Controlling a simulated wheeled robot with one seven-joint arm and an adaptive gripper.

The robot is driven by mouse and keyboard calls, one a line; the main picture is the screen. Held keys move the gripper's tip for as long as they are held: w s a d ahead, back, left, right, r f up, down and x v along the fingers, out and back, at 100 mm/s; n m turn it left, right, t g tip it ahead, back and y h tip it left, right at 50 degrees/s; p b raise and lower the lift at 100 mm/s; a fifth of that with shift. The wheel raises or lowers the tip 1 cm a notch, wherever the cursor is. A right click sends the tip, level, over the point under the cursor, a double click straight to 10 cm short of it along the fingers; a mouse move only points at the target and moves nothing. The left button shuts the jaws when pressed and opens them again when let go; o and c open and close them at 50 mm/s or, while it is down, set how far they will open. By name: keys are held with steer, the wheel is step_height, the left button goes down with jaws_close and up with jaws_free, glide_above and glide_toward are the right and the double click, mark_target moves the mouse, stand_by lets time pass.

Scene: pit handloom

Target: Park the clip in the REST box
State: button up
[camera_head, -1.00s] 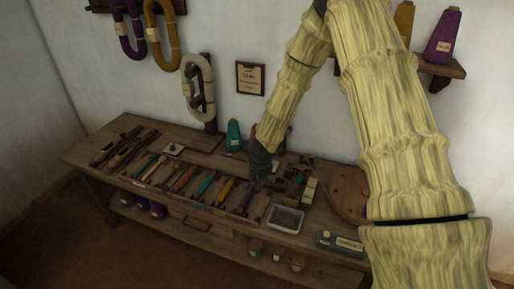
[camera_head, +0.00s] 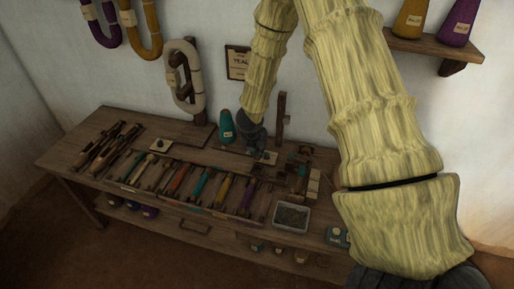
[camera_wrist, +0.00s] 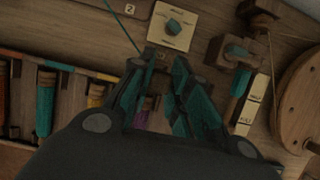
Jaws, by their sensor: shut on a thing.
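My gripper (camera_head: 260,153) is low over the back of the bench, right of a teal yarn cone (camera_head: 227,126). In the wrist view its fingers (camera_wrist: 165,62) are nearly together, closed on a small dark thing, taken to be the clip, mostly hidden between them. I cannot read a REST label on any box. A grey open box (camera_head: 290,217) stands at the bench's front right.
A rack of coloured bobbins (camera_wrist: 46,105) lies left of the gripper. Cream labelled blocks (camera_wrist: 249,105) and a round wooden disc (camera_wrist: 303,100) stand to the right. A thin upright post (camera_head: 281,115) rises behind the gripper. A thin thread runs near the left finger.

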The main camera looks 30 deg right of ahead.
mark_target(257, 159)
steer(key=shift+w+f, duration=0.1)
steer(key=shift+f, duration=0.55)
steer(key=shift+f+b, duration=0.75)
steer(key=shift+b, duration=0.2)
steer(key=shift+f+b, duration=2.1)
steer(key=shift+f, duration=0.25)
steer(key=o, duration=1.2)
steer(key=shift+o, duration=0.2)
steer(key=shift+r, duration=0.15)
steer(key=shift+r+p, duration=3)
steer(key=shift+r, duration=0.9)
